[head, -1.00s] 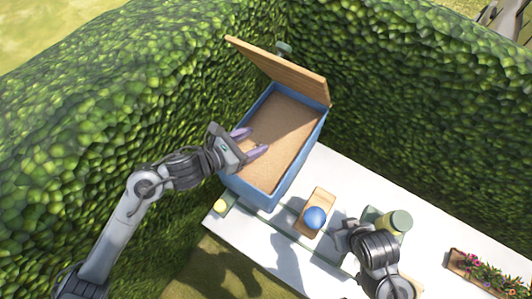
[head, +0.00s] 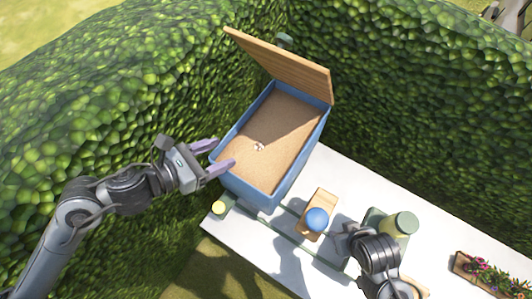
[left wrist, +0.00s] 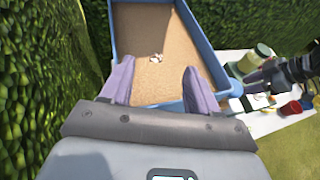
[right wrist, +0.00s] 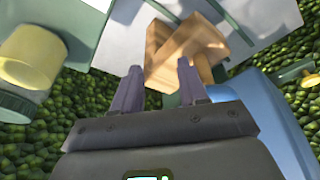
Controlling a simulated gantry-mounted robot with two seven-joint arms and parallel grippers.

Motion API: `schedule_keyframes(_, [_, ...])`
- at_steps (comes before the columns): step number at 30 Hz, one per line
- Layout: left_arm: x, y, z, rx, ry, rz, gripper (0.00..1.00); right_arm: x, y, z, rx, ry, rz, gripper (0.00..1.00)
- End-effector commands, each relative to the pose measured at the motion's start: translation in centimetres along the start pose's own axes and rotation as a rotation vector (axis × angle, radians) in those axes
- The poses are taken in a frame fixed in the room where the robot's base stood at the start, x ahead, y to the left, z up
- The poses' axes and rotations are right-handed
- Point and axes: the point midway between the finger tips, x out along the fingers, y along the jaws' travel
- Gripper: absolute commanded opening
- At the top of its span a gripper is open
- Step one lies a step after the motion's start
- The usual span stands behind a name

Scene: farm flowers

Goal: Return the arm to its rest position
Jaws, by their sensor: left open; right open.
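My left gripper (head: 218,155) is open and empty at the left edge of the blue box. In the left wrist view its two purple fingers (left wrist: 155,85) are spread, with nothing between them. My right arm reaches in at the lower right of the head view, over the white table. In the right wrist view my right gripper (right wrist: 157,88) is open and empty, its fingers pointing toward a wooden block (right wrist: 185,50).
The blue box (head: 262,196) holds brown soil with a small whitish thing (head: 259,147) on it; its wooden lid (head: 280,64) stands open. Hedges (head: 100,85) stand close behind.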

Motion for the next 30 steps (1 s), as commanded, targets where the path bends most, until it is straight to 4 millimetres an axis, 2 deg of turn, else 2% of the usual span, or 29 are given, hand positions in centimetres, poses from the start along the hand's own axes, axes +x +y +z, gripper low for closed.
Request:
schedule_keyframes(11, [0.1,0.0,0.1,-0.032,-0.004,0.01,0.6,-0.2,0.0,-0.1,0.001,0.0,0.0,0.43])
schedule_keyframes(14, [0.2,-0.1,0.5,-0.138,-0.021,0.041,0.6,-0.7,0.0,-0.2,0.002,0.0,-0.002,0.43])
schedule_keyframes(16, [0.3,0.0,0.9,-0.27,-0.041,0.08,0.6,-1.2,0.0,-0.4,0.004,0.0,-0.003,0.43])
schedule_keyframes(20, [0.0,0.5,1.2,-0.642,-0.097,0.19,0.6,-2.5,-0.1,-0.8,0.007,0.0,-0.005,0.43])
schedule_keyframes(23, [-0.8,1.1,0.7,-1.016,-0.159,0.301,0.6,-3.7,-0.1,-1.2,0.009,0.001,-0.007,0.43])
schedule_keyframes(26, [-2.2,1.6,-0.8,-1.432,-0.237,0.433,0.6,-5.0,-0.1,-1.6,0.01,0.001,-0.008,0.43])
schedule_keyframes(30, [-5.3,1.4,-4.5,-2.046,-0.384,0.661,0.6,-6.7,0.0,-2.2,0.009,0.001,-0.007,0.43])
